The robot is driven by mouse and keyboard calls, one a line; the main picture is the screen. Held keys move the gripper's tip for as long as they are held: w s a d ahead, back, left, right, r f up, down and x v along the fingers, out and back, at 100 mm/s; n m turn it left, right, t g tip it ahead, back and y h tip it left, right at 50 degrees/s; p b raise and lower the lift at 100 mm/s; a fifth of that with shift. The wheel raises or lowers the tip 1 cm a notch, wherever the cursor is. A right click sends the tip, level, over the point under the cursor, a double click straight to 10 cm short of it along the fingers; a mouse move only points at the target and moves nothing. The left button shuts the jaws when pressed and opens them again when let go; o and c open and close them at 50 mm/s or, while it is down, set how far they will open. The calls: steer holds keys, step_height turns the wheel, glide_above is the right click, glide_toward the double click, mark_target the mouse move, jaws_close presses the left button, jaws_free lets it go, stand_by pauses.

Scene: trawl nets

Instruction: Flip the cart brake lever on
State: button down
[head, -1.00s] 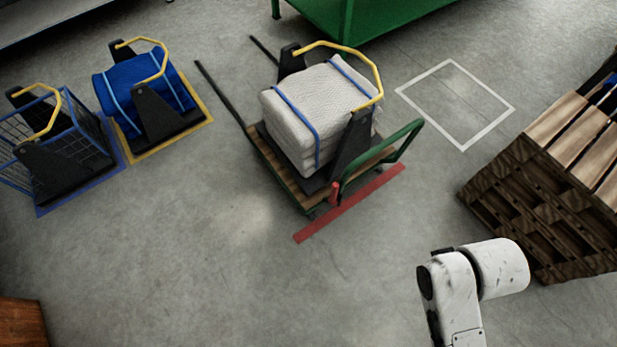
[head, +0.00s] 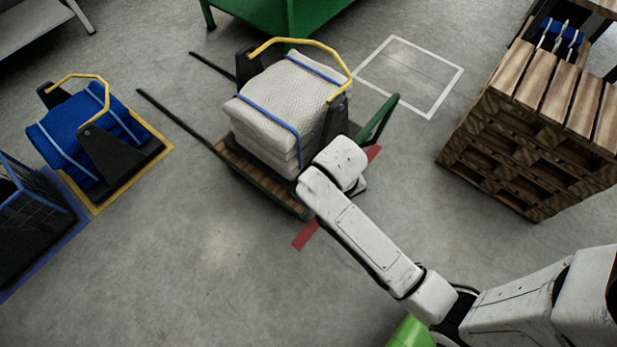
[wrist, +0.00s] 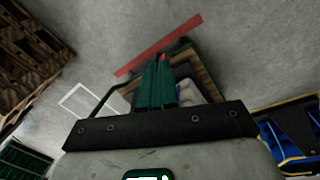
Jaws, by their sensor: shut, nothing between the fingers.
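The cart (head: 262,182) has a wooden deck, green frame and green push handle (head: 378,120). It carries a white bundle (head: 272,105) with blue straps. In the wrist view, my gripper (wrist: 158,64) has its two green fingers together with nothing between them. A small red tip (wrist: 163,57), apparently the brake lever, shows just beyond the fingertips; I cannot tell whether they touch. The cart's wooden edge (wrist: 203,72) is close beside the fingers. In the head view, my arm reaches over the cart's near right corner and hides the lever and gripper.
A red floor strip (head: 306,236) runs along the cart's near end. Wooden pallets (head: 520,150) stand at right, with a white floor outline (head: 440,98) behind the cart. A blue bundle (head: 75,140) and a blue cage (head: 30,225) stand at left.

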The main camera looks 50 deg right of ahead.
steer(key=w+d+f+m+g+h+b, duration=0.1)
steer(key=w+d+f+m+g+b, duration=0.1)
steer(key=w+f+m+b, duration=0.2)
steer(key=w+d+f+m+g+h+b, duration=0.2)
steer(key=w+m+b, duration=0.8)
steer(key=w, duration=0.8)
step_height(320, 180, down, 2)
steer(key=shift+d+f+g+b, duration=0.25)
steer(key=shift+d+g+b, duration=0.15)
steer(key=shift+g+b, duration=0.25)
steer(key=s+d+f+b, duration=0.1)
steer(key=s+d+f, duration=0.3)
steer(key=s+f, duration=0.4)
steer(key=shift+s, duration=0.2)
